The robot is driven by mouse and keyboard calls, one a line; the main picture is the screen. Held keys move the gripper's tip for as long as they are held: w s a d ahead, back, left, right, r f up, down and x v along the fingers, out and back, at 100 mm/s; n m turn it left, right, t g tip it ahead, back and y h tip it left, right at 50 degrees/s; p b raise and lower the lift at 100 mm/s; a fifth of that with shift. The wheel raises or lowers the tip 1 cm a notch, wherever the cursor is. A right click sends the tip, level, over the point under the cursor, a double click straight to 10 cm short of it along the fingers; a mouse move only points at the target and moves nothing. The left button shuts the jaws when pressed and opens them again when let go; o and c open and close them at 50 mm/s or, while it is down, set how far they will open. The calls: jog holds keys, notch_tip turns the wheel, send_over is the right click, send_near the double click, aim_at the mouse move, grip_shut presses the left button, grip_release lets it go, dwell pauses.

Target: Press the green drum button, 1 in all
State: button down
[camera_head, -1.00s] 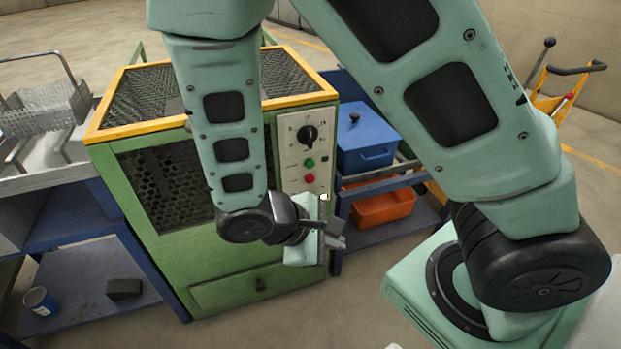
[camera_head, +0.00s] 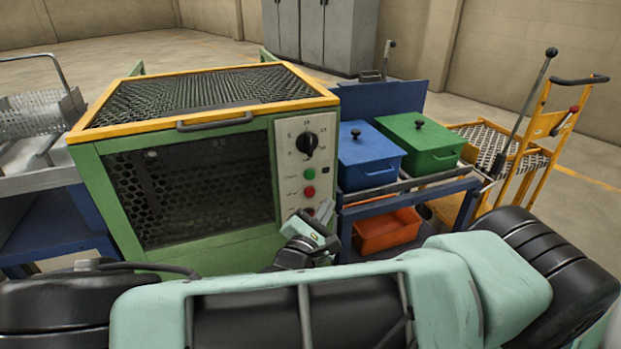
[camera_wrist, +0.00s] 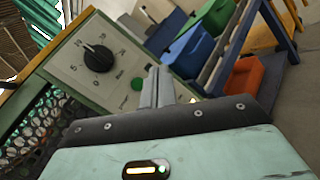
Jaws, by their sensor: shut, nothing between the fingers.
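The green button (camera_head: 310,173) is on the pale control panel (camera_head: 293,170) of the green furnace cabinet, below a black dial (camera_head: 307,143) and above a red button (camera_head: 309,191). In the wrist view the green button (camera_wrist: 137,84) shows just left of my fingers, below the dial (camera_wrist: 98,58). My gripper (camera_head: 326,211) is shut and empty, in front of the lower right of the panel in the head view. In the wrist view the shut fingers (camera_wrist: 160,74) point at the panel and hide part of it. I cannot tell whether they touch it.
The cabinet (camera_head: 90,180) has mesh sides and a yellow top frame with a handle (camera_head: 214,122). To its right a blue rack carries a blue box (camera_head: 366,160), a green box (camera_head: 420,142) and an orange bin (camera_head: 387,230). A yellow hand cart (camera_head: 535,150) stands farther right.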

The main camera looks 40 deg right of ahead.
aim_at(310, 175)
jog(key=shift+w+d+b, duration=0.25)
jog(key=shift+w+d, duration=0.15)
jog(key=shift+w, duration=1)
jog(key=shift+w+d+b, duration=0.3)
jog(key=shift+w+d, duration=0.15)
jog(key=shift+w, duration=0.95)
jog(key=shift+w+d+b, duration=0.25)
jog(key=shift+w+d, duration=0.15)
jog(key=shift+w, duration=1)
jog(key=shift+w+d+p, duration=0.1)
jog(key=shift+w+p, duration=0.25)
jog(key=shift+w, duration=0.05)
